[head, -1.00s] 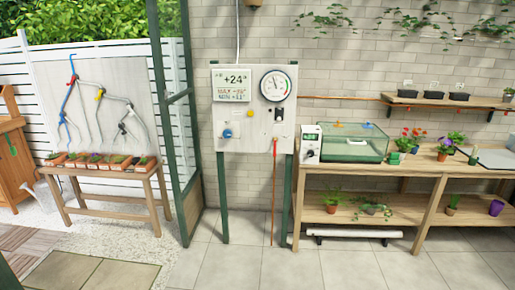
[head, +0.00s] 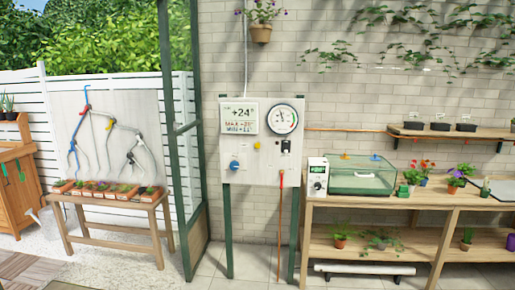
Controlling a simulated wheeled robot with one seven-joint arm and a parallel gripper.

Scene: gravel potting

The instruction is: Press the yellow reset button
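A white control panel (head: 243,165) stands on green posts in front of the brick wall, near the middle of the head view. A small yellow button (head: 257,146) is on the panel, below and between the display and the dial. The display (head: 240,117) reads about +24, with smaller lines under it. The round dial gauge (head: 283,119) is at the panel's upper right. A blue knob (head: 234,166) is at the lower left and a small dark switch (head: 286,146) is at the right. My gripper is not in view. Nothing covers the panel's front.
A wooden workbench (head: 440,200) with a green-lidded clear box (head: 362,176) and a white device (head: 318,177) stands right of the panel. A low table (head: 115,207) with potted seedlings and a green frame post (head: 168,130) are at the left. The paved floor before the panel looks clear.

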